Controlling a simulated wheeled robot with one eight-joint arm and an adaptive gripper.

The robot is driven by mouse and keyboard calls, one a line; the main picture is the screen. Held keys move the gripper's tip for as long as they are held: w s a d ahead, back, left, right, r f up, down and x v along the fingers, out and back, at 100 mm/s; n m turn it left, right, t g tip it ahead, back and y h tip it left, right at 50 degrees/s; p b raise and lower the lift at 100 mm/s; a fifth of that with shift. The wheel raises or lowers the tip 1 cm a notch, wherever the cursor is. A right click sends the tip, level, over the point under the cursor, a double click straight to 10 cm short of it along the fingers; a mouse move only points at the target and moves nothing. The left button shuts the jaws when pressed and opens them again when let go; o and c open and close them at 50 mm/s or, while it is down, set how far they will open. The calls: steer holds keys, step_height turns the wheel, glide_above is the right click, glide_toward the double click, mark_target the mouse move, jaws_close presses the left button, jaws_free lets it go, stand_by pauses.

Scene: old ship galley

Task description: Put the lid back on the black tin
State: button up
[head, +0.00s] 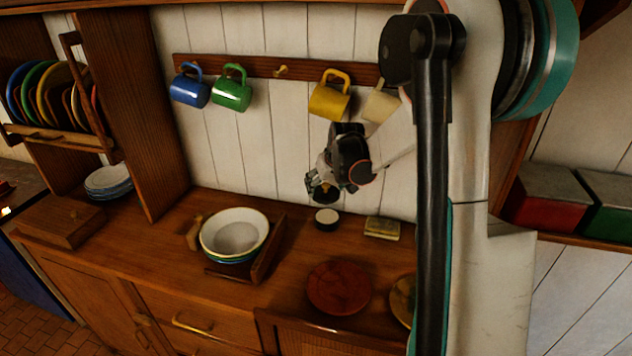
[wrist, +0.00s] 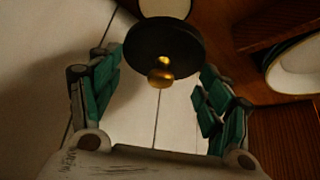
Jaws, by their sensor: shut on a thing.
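The black tin (head: 326,224) stands upright on the wooden counter, its pale round top facing up. In the wrist view a pale round shape at the top edge (wrist: 165,7), partly cut off, looks like the tin. My gripper (head: 322,187) is above the tin, tilted downward and shut on the black lid (head: 325,198). In the wrist view the lid (wrist: 155,43) is a dark disc with a brass knob (wrist: 160,76) facing the camera, its edges between the green-padded fingers. In the head view a gap shows between lid and tin.
Stacked bowls (head: 235,228) stand in a wooden holder left of the tin. A small pale block (head: 382,228) lies to its right. A reddish round board (head: 339,287) lies in front. Mugs, including a yellow one (head: 329,101), hang on the wall behind.

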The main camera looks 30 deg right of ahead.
steer(key=shift+w+d+f, duration=0.1)
steer(key=shift+d+f, duration=0.35)
steer(key=shift+f+b, duration=3)
steer(key=shift+f, duration=1.2)
steer(key=o, duration=1.1)
steer(key=shift+r+p, duration=2.05)
steer(key=shift+r, duration=1.5)
